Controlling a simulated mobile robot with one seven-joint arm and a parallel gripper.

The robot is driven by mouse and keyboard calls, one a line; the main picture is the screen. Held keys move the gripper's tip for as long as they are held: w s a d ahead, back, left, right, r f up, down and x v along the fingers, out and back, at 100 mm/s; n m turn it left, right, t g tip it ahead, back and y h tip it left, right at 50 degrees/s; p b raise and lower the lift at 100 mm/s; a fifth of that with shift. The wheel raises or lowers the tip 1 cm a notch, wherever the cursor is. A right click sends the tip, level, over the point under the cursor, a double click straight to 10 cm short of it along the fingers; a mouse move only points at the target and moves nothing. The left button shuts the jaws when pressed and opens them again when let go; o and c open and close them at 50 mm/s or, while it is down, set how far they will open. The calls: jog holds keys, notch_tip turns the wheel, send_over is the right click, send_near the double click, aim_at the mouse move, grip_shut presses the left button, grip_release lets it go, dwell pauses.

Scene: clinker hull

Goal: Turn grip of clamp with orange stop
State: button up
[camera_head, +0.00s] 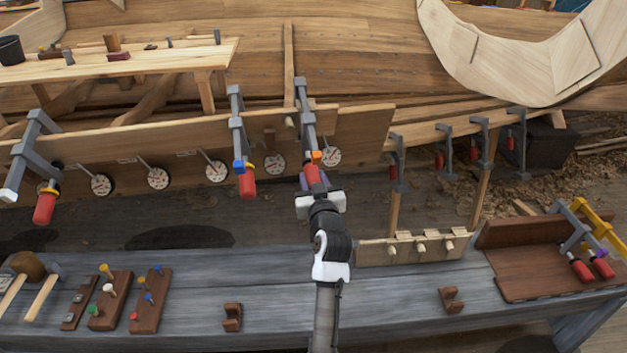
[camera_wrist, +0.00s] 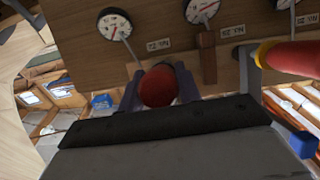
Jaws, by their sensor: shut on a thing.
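The clamp with the orange stop (camera_head: 316,156) hangs on the hull plank, its grey bar running up over the plank's edge. Its red grip (camera_head: 312,174) points down toward me. My gripper (camera_head: 314,188) is shut on this grip from below. In the wrist view the rounded end of the red grip (camera_wrist: 157,87) shows between my two purplish fingers. The orange stop is hidden in the wrist view.
A clamp with a blue stop and red grip (camera_head: 247,184) hangs just left; its grip (camera_wrist: 294,58) is close in the wrist view. Round dials (camera_head: 217,171) line the plank. Small clamps (camera_head: 397,160) hang to the right. The grey bench (camera_head: 200,300) lies below.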

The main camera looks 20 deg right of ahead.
jog(key=shift+f, duration=0.1)
jog(key=shift+f+m+y+b, duration=0.1)
jog(key=shift+m+y+b, duration=0.7)
jog(key=shift+b, duration=0.45)
jog(key=m+t+y+b, duration=0.1)
jog(key=m+y+b, duration=0.1)
jog(key=b, duration=0.1)
jog(key=shift+m+y, duration=0.3)
jog(key=shift+m, duration=0.1)
jog(key=m+y+b, duration=0.2)
jog(key=shift+m+t, duration=0.3)
jog(key=shift+m, duration=0.1)
jog(key=shift+m+t+y+b, duration=0.4)
jog(key=shift+m+b, duration=0.45)
jog(key=shift+m, duration=0.05)
jog(key=o, duration=1)
jog(key=shift+r, duration=0.2)
